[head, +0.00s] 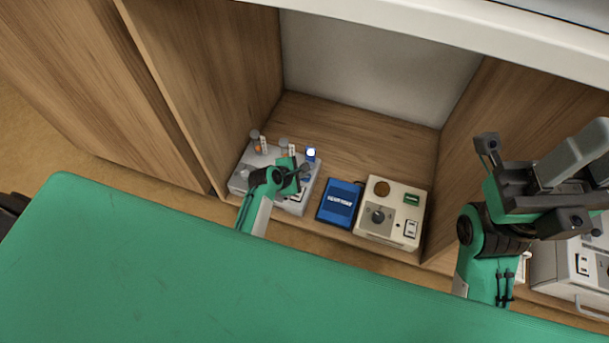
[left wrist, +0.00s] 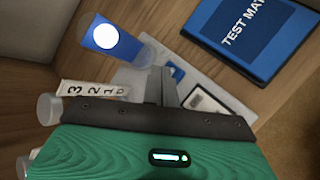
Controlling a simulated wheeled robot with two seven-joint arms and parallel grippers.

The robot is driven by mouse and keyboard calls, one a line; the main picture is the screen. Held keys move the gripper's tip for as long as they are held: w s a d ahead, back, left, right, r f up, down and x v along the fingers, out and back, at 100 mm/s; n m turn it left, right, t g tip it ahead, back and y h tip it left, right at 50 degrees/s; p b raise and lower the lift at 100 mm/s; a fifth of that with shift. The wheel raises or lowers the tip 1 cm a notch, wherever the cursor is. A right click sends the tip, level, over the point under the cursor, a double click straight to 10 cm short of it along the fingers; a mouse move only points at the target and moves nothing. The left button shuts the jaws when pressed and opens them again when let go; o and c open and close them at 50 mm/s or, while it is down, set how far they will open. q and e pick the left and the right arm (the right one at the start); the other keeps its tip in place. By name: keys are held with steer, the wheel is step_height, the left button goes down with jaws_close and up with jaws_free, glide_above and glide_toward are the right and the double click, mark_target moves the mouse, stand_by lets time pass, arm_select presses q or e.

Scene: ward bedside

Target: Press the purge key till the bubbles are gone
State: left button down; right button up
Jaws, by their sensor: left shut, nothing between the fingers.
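A grey device (head: 240,183) stands on the left of the cabinet shelf, with round-topped posts and small number strips on it. A blue piece with a bright white round face (head: 311,153) stands at its back right; it also shows in the left wrist view (left wrist: 103,37). My left gripper (head: 303,172) is shut and empty over the right part of the device. In the left wrist view its fingers (left wrist: 162,88) are beside a small blue patch (left wrist: 176,72) and a white-framed switch (left wrist: 205,103). I cannot tell whether they touch, which part is the purge key, or see bubbles.
A blue box (head: 340,203) marked "TEST MAT" lies right of the device. A cream unit (head: 393,213) with a dial and switch stands beside it. Cabinet walls close both sides. A green surface (head: 150,260) fills the front. My right gripper (head: 530,185) is at the right.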

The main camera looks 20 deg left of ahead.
arm_select(q)
steer(key=shift+f, duration=0.4)
stand_by(0.4)
steer(key=shift+r, duration=0.1)
steer(key=shift+r+p, duration=0.75)
steer(key=shift+p, duration=0.45)
